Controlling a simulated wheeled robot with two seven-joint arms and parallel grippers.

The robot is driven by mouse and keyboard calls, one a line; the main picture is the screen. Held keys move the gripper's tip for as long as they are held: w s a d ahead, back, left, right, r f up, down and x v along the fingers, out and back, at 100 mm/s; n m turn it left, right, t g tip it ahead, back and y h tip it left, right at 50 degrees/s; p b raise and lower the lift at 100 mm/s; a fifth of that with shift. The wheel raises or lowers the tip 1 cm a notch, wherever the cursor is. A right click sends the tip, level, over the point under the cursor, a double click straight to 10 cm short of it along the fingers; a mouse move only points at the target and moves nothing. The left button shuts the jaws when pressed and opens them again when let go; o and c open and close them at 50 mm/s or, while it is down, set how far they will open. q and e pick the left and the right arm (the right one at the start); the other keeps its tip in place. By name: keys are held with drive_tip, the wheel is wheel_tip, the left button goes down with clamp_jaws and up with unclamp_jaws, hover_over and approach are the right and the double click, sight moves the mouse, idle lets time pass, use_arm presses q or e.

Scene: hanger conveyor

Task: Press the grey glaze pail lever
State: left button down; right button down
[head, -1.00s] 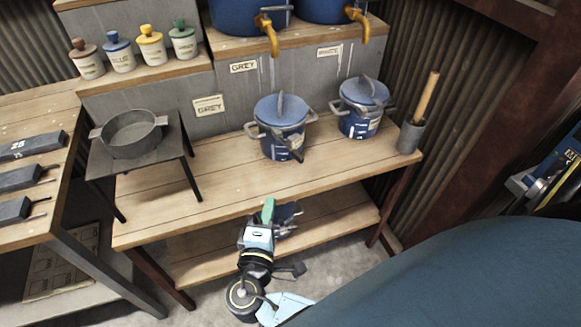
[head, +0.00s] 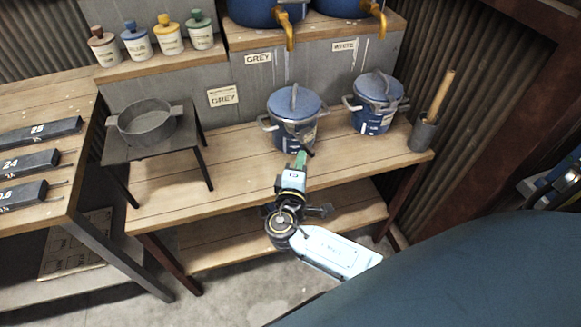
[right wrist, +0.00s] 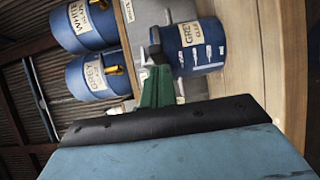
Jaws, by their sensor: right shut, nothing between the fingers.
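The grey glaze pail (head: 291,108) is a blue pail with a lid and side handles on the wooden bench. In the right wrist view the pail (right wrist: 205,50) shows its "GREY" label, turned sideways. Its dark lever (head: 308,150) sticks out low at the front, partly hidden by my gripper. My right gripper (head: 301,158), with green fingers, is shut and empty right in front of the lever. In the right wrist view its fingertips (right wrist: 160,73) overlap a dark part beside the pail, and I cannot tell whether they touch it. My left gripper is not in view.
A second blue pail (head: 375,103) and a grey holder with a wooden stick (head: 424,135) stand to the right. A grey pot (head: 147,123) sits on a small stand at left. Blue tanks with yellow taps (head: 289,28) are above. The bench front is clear.

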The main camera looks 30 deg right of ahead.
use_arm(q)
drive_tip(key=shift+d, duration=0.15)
use_arm(e)
drive_tip(key=shift+d, duration=0.2)
drive_tip(key=shift+d, duration=0.1)
